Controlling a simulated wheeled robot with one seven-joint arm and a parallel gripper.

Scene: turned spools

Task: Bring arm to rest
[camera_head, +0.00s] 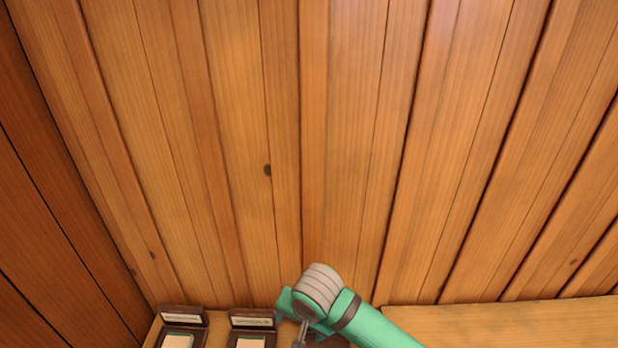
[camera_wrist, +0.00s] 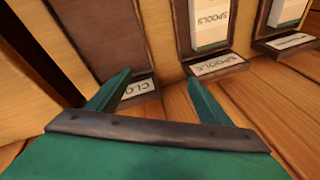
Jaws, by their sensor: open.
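My gripper (camera_wrist: 157,84) shows in the wrist view with its two green fingers spread apart and nothing between them. The fingers point toward dark brown holders with pale labels. The nearest label (camera_wrist: 139,87) reads "CLO", its remainder hidden by the left finger. In the head view my green arm (camera_head: 385,329) with its grey banded joint is at the bottom, right of centre. I cannot make out the fingers there.
A dark holder (camera_wrist: 238,57) bears a pale block (camera_wrist: 209,22) marked "SPOOLS"; another pale block (camera_wrist: 288,12) stands to its right. In the head view two holders (camera_head: 182,315) (camera_head: 253,318) sit left of my arm. A bare plank wall (camera_head: 330,130) fills most of that view.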

